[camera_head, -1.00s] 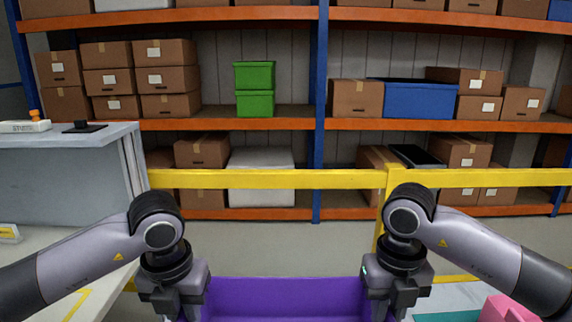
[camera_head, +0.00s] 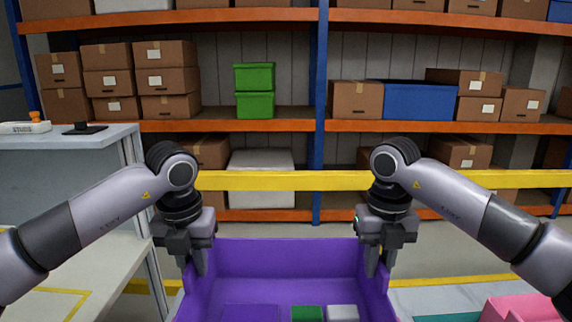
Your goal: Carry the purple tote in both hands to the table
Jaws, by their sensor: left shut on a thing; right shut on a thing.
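The purple tote (camera_head: 290,258) is at the bottom centre of the head view, and its near part is cut off by the frame edge. Inside it a green block (camera_head: 306,313) and a light grey block (camera_head: 342,312) show at the bottom edge. My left gripper (camera_head: 199,268) is shut on the tote's left wall. My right gripper (camera_head: 375,268) is shut on the tote's right wall. The tote looks level between the two grippers. The picture does not show what is under the tote. No table can be clearly told as the task's table.
A grey bench (camera_head: 70,165) stands at the left, with a stamp and a dark pad on top. A yellow rail (camera_head: 290,181) runs across ahead, before a shelf rack with boxes. Pink (camera_head: 515,308) and teal (camera_head: 445,317) items lie at lower right.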

